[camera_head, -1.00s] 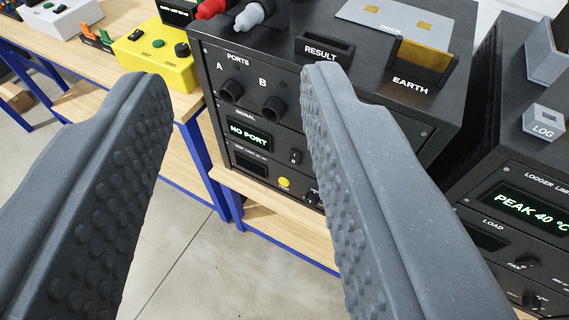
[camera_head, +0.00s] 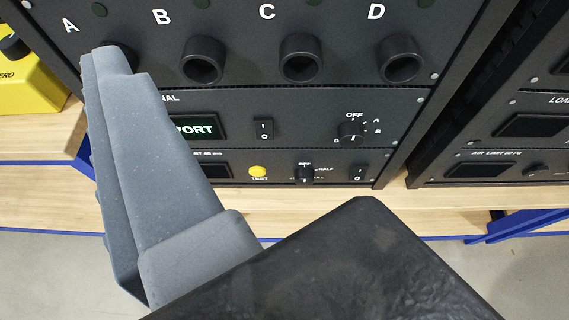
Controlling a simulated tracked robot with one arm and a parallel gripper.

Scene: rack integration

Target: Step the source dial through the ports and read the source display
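The source dial (camera_head: 351,132) is a small black knob on the right of the signal panel, with OFF, A, B and D readable around it. I cannot tell which mark it points to. The source display (camera_head: 199,128) glows green left of a rocker switch; "PORT" shows and its left part is hidden by my finger. My gripper (camera_head: 112,64) shows one grey finger at the left, its tip in front of port A, well left of the dial. Its other finger is not visible, so the opening is unclear. Nothing held is visible.
Ports B (camera_head: 202,61), C (camera_head: 300,61) and D (camera_head: 400,60) protrude above the panel. Below are a yellow TEST button (camera_head: 257,171) and another knob (camera_head: 304,173). A second rack unit (camera_head: 510,125) stands right; a yellow box (camera_head: 30,85) sits left.

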